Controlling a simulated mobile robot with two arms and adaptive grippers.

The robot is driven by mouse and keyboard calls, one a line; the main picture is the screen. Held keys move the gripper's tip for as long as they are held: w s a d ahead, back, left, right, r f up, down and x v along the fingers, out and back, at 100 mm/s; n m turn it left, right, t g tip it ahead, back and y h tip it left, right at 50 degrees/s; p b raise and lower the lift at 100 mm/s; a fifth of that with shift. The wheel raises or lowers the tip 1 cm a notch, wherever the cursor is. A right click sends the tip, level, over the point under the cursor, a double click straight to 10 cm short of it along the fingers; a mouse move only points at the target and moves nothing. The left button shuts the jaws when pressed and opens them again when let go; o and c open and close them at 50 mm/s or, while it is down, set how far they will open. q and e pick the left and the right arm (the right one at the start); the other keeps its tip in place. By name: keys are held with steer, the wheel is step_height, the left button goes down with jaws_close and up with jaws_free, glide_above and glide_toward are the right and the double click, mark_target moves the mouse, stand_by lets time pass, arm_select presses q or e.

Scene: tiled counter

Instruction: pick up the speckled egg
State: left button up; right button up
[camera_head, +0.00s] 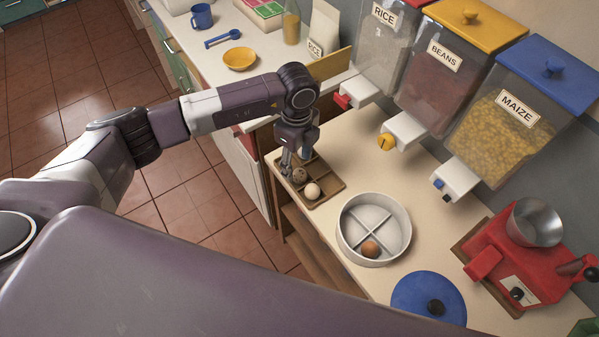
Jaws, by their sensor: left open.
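The speckled egg (299,175) sits in a brown compartmented tray (325,167) on the counter. A white egg (312,191) lies in the same tray, just to its lower right. My left gripper (291,165) points down over the tray, its fingers open and right at the speckled egg. The fingers partly cover that corner of the tray, and I cannot tell whether they touch the egg. A brown egg (371,249) rests in a round white divided dish (345,232) nearby. My right gripper is not in view.
Rice, beans and maize dispensers (430,75) stand along the wall behind the tray. A blue lid (410,298) and a red grinder (520,250) are at the right. A yellow bowl (240,59), blue scoop and blue mug (201,16) sit on the far counter.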

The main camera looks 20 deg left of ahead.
mark_target(300, 170)
arm_select(q)
steer(key=shift+d+f+p, duration=0.15)
steer(key=shift+f+p, duration=0.2)
steer(key=shift+f, duration=0.75)
steer(key=shift+d+f+p, duration=0.15)
steer(key=shift+f+p, duration=0.2)
steer(key=shift+f, duration=0.75)
steer(key=c, duration=0.8)
